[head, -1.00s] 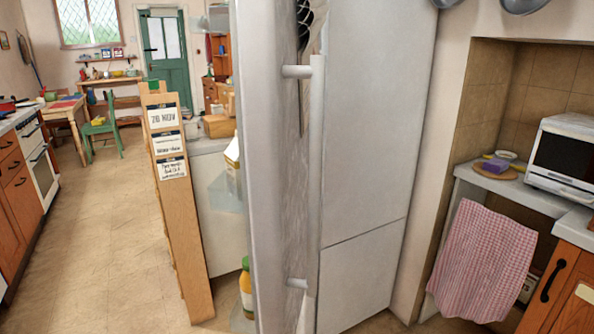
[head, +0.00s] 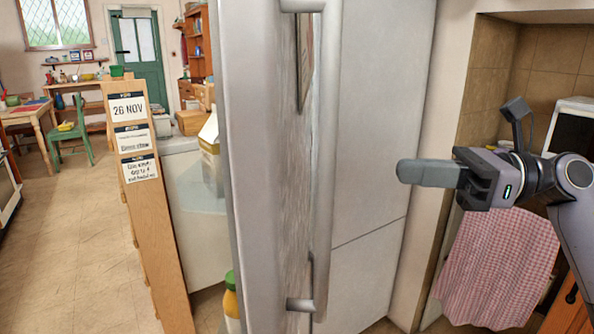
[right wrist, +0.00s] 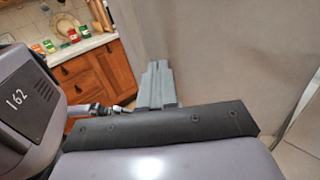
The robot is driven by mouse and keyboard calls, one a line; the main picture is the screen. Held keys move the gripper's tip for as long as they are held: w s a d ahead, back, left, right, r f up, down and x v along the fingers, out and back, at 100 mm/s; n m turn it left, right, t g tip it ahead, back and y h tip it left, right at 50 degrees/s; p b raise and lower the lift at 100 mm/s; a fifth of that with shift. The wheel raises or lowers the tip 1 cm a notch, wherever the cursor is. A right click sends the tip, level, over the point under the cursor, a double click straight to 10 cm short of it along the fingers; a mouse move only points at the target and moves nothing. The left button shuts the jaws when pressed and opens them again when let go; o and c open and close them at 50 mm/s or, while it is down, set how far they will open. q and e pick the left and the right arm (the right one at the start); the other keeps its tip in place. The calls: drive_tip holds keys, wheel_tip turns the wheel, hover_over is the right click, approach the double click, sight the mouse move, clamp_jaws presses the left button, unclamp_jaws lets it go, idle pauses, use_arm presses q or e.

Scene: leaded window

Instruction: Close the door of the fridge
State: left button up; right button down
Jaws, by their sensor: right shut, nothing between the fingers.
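The fridge door (head: 262,190) stands open, seen nearly edge-on in the middle of the head view. Its long vertical handle (head: 328,150) is on the right-hand face. Door shelves on the left-hand side hold a carton (head: 210,150) and a bottle with a green cap (head: 231,300). My right gripper (head: 402,172) is shut and empty, to the right of the handle and apart from it in the picture, pointing left. Its closed fingers also show in the right wrist view (right wrist: 156,85). My left gripper is out of view.
A tall grey panel (head: 385,120) with a seam stands behind the handle. A wooden board with calendar cards (head: 150,220) is left of the door. A checked towel (head: 497,265) hangs at the right. Open floor (head: 65,250) lies at the left.

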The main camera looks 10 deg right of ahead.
drive_tip(key=p, duration=0.3)
approach(289, 166)
drive_tip(key=x, duration=0.5)
drive_tip(key=shift+s+a+r, duration=0.1)
drive_tip(key=shift+a+r, duration=0.1)
drive_tip(key=shift+r, duration=0.05)
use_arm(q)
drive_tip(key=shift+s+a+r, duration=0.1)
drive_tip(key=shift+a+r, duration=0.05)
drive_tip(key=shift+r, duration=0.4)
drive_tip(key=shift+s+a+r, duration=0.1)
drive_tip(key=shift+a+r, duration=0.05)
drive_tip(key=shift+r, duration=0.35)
use_arm(e)
drive_tip(key=shift+x, duration=0.75)
drive_tip(key=shift+a+f, duration=0.1)
drive_tip(key=shift+f, duration=0.05)
